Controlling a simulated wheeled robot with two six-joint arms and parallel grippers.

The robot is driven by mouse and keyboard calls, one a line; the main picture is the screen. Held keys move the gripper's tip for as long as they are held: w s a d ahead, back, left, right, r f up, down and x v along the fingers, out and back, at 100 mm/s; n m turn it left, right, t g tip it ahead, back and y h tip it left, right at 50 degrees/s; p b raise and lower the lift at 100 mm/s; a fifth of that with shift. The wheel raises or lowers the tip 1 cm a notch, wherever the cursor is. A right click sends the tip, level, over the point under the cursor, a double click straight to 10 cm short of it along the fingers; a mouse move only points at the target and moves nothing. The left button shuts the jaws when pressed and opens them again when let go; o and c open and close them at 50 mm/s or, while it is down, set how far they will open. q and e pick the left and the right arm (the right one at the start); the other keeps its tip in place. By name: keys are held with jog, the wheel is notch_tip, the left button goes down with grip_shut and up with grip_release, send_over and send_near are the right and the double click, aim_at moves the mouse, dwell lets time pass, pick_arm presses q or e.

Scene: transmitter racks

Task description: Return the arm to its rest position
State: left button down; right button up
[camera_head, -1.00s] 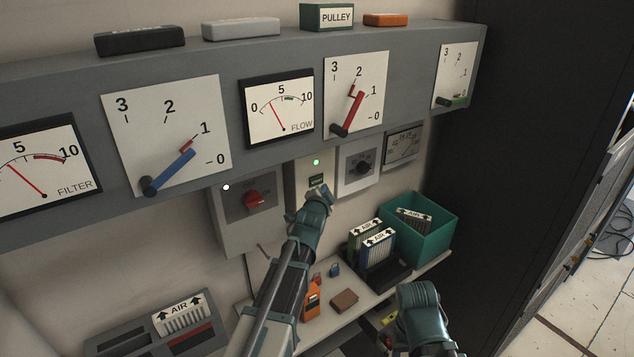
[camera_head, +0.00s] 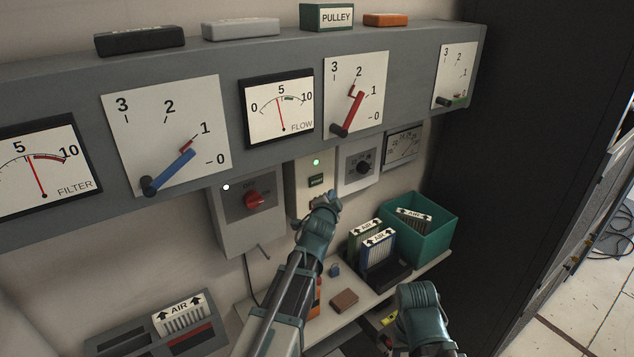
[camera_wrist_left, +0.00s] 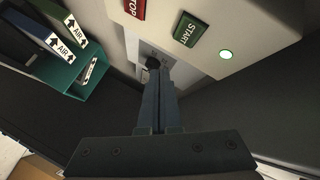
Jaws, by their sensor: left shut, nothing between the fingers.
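A green lamp (camera_wrist_left: 226,54) on the same box is lit.
A gauge panel (camera_head: 240,170) overhangs the wall above my left arm. A box with a red knob (camera_head: 255,200) is at left. The shelf (camera_head: 408,285) holds AIR filters (camera_head: 378,250), a green bin (camera_head: 442,236) and a brown block (camera_head: 344,301). A dark cabinet (camera_head: 520,130) stands at right.

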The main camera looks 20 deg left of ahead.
pick_arm(q)
jog(key=s+d+f+n+g+b, duration=0.2)
jog(key=s+d+f+g+b, duration=0.15)
jog(key=s+f, duration=0.4)
jog(key=s+d+f+n+g+b, duration=0.1)
jog(key=s+d+f+g+b, duration=0.3)
jog(key=f, duration=0.6)
jog(key=s+d+f+n+g+b, duration=0.1)
jog(key=s+d+f+g, duration=0.1)
jog(key=s+f, duration=0.2)
jog(key=s+d+f+n+g+b, duration=0.1)
jog(key=s+d+f+g+b, duration=0.1)
jog(key=s, duration=0.9)
jog(key=s+d+f+n+g+b, duration=0.1)
jog(key=s+d+f+g+b, duration=0.1)
jog(key=s+d+f+g, duration=0.2)
jog(key=s+f, duration=0.2)
jog(key=s, duration=0.1)
jog(key=shift+s+d+h, duration=0.25)
jog(key=shift+s+h, duration=0.1)
jog(key=shift+h, duration=0.05)
